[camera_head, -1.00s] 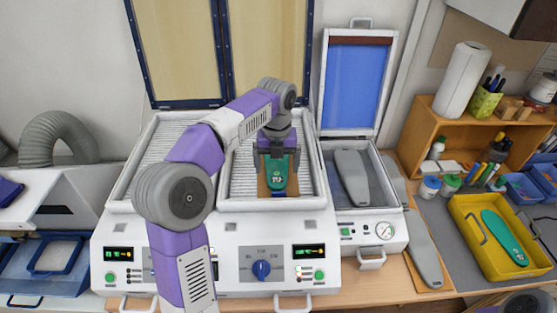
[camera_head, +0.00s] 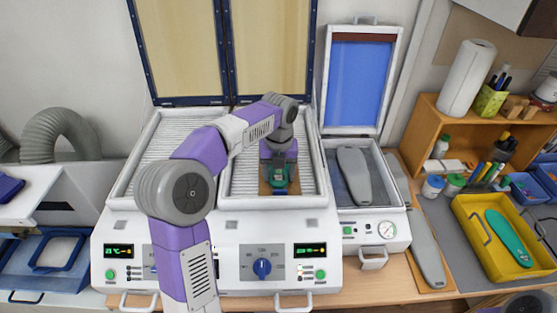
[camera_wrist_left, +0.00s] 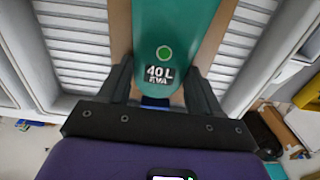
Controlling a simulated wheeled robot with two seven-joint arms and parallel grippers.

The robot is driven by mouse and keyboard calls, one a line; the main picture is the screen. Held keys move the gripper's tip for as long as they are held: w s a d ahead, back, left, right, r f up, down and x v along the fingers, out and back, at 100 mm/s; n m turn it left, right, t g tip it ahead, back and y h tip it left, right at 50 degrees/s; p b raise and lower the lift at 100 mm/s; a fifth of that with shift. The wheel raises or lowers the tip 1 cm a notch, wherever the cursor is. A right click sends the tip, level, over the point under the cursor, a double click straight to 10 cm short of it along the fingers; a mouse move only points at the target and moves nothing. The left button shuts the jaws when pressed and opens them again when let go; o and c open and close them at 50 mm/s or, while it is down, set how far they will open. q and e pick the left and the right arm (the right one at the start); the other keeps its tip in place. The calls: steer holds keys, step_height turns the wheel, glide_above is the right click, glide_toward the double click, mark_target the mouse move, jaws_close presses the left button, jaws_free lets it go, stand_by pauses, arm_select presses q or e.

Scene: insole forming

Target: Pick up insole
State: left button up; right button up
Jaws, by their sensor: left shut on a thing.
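A green insole (camera_wrist_left: 173,28) marked "40 L EVA" lies over a brown board (camera_wrist_left: 121,35) in the left wrist view. In the head view the insole (camera_head: 279,175) is mostly covered by my left gripper, on the right-hand heating bed (camera_head: 243,172). My left gripper (camera_wrist_left: 160,88) is shut on the insole's near end, one dark finger on each side. Whether the insole is lifted off the board cannot be told. My right gripper is not in view.
A yellow tray (camera_head: 469,227) at the right holds another green insole (camera_head: 508,238). A press with a raised blue lid (camera_head: 359,85) stands right of the heater and holds a grey insole form (camera_head: 354,176). Shelves stand behind the tray.

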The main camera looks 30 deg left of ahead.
arm_select(q)
steer(key=shift+r, duration=0.15)
step_height(320, 180, up, 10)
steer(key=p, duration=0.2)
stand_by(0.4)
